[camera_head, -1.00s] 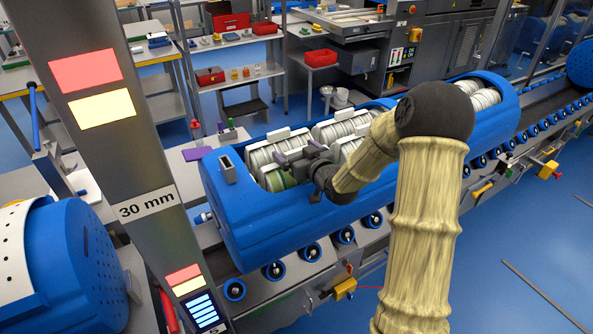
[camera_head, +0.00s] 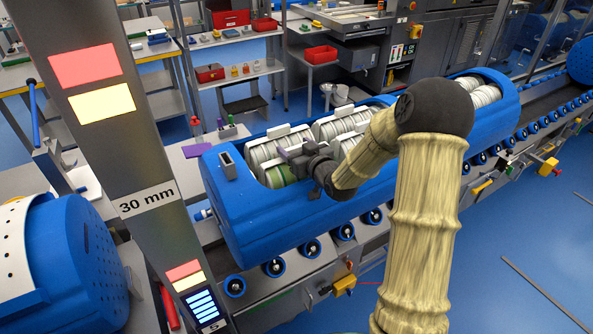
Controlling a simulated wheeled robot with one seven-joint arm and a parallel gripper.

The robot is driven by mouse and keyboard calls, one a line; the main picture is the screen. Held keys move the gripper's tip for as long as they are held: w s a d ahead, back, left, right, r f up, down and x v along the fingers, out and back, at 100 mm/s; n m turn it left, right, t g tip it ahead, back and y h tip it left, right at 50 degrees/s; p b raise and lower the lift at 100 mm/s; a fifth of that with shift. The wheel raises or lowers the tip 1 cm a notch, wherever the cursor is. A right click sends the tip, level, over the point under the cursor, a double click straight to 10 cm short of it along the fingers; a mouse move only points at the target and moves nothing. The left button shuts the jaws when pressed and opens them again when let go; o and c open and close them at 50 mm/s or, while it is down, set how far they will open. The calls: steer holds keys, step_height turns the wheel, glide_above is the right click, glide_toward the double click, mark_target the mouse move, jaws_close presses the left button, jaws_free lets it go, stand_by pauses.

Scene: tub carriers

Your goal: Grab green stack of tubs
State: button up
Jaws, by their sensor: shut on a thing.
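The green stack of tubs (camera_head: 279,177) lies on its side in the near-left part of a blue carrier (camera_head: 262,222). It shows as a pale green, ribbed row below and left of my gripper. My gripper (camera_head: 291,157) is down at the top of this stack, shut on it. The arm comes in from the right and hides part of the carrier's middle. The exact contact of the fingers with the tubs is too small to see clearly.
Stacks of white tubs (camera_head: 262,152) lie right beside the green one, with more at the carrier's far end (camera_head: 484,96). The carrier stands on a roller conveyor (camera_head: 312,250). A grey post (camera_head: 113,130) marked 30 mm rises at the left. A purple piece (camera_head: 197,150) lies behind the carrier.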

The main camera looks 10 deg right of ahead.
steer(key=shift+w+r, duration=0.1)
steer(key=shift+r, duration=0.1)
jaws_close()
steer(key=shift+r, duration=0.1)
steer(key=shift+r, duration=0.45)
step_height(320, 180, up, 9)
steer(key=shift+b, duration=0.55)
